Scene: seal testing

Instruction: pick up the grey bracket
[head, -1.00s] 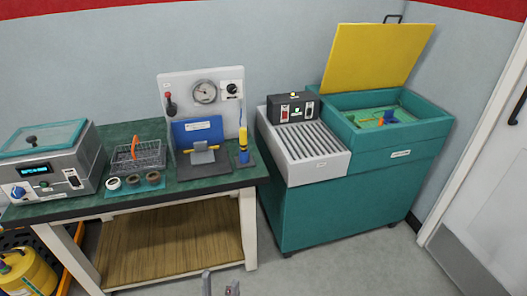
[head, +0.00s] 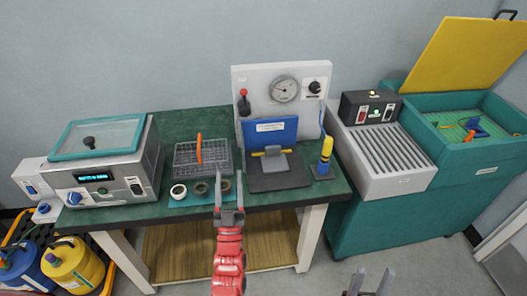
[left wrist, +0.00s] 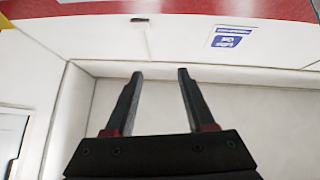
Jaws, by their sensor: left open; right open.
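A small grey piece that looks like the grey bracket (head: 276,162) sits at the test stand, in front of its blue plate (head: 270,132) and above a dark base (head: 279,182). A yellow bar runs beside it. My left gripper (head: 229,188), on a red arm, is open and empty, in front of the bench and left of the bracket in the picture. Its open fingers also show in the left wrist view (left wrist: 160,78), with no bracket in sight there. My right gripper (head: 372,278) is open and empty at the bottom edge, before the teal cabinet.
A wire basket (head: 203,158) with an orange handle and several rings on a teal mat stand on the green bench (head: 190,123). A lidded machine (head: 104,165) is at left. A grey slatted tray (head: 385,155) adjoins the teal cabinet.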

